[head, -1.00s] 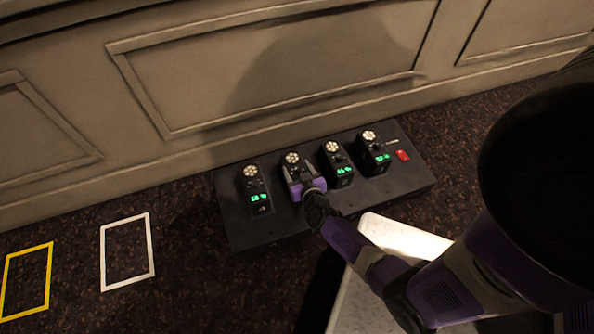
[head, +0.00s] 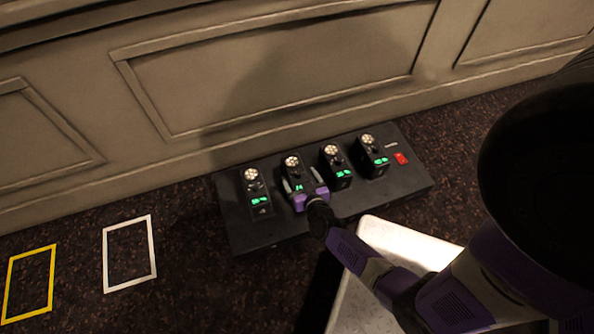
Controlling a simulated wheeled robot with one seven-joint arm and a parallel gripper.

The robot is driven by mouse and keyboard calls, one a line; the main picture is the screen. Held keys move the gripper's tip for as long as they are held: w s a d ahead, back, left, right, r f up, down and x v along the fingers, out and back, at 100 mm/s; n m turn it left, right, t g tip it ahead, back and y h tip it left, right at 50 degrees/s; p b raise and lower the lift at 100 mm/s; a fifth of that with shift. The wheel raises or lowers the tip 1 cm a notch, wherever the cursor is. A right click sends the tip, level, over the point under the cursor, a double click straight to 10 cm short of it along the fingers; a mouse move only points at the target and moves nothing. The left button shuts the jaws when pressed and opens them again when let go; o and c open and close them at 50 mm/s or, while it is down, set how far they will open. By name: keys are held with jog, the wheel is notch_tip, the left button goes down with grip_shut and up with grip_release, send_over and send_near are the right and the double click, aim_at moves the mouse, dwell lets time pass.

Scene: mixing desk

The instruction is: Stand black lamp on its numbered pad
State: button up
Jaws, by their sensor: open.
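Several black lamps with round white bulb-cluster heads and green lit displays stand in a row on a black base. They are the leftmost lamp (head: 251,178), the second lamp (head: 292,168), the third lamp (head: 334,160) and the rightmost lamp (head: 371,149). My gripper (head: 301,185) is open at the front of the second lamp, its fingers either side of the green display. I cannot tell whether they touch it. The green digits are too small to read surely. I cannot tell a numbered pad apart from the displays.
The black base (head: 405,190) has a red switch (head: 401,158) at its right. A panelled wall (head: 270,80) rises behind it. A white outlined rectangle (head: 154,250) and a yellow one (head: 10,285) lie empty on the dark carpet at left.

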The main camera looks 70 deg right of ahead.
jog(key=s+a+r+n+t+y+p, duration=0.1)
jog(key=s+a+r+n+t+y, duration=0.1)
jog(key=s+a+r, duration=0.55)
jog(key=s+a+r+n+t+y+p, duration=0.2)
jog(key=a+r+n, duration=0.1)
jog(key=a+r, duration=0.85)
jog(key=s+a+r+n+y, duration=0.1)
jog(key=a+r+y, duration=0.1)
jog(key=r, duration=0.4)
jog(key=s+a+r+n+t+y, duration=0.1)
jog(key=s+a+r+n+y, duration=0.1)
jog(key=a+r, duration=0.2)
jog(key=s+a+r+n+y, duration=0.1)
jog(key=a+r+y, duration=0.1)
jog(key=r, duration=0.8)
jog(key=shift+s+a+n+t, duration=0.3)
jog(key=shift+s+a+t, duration=0.1)
jog(key=shift+a, duration=0.2)
jog(key=shift+r, duration=0.15)
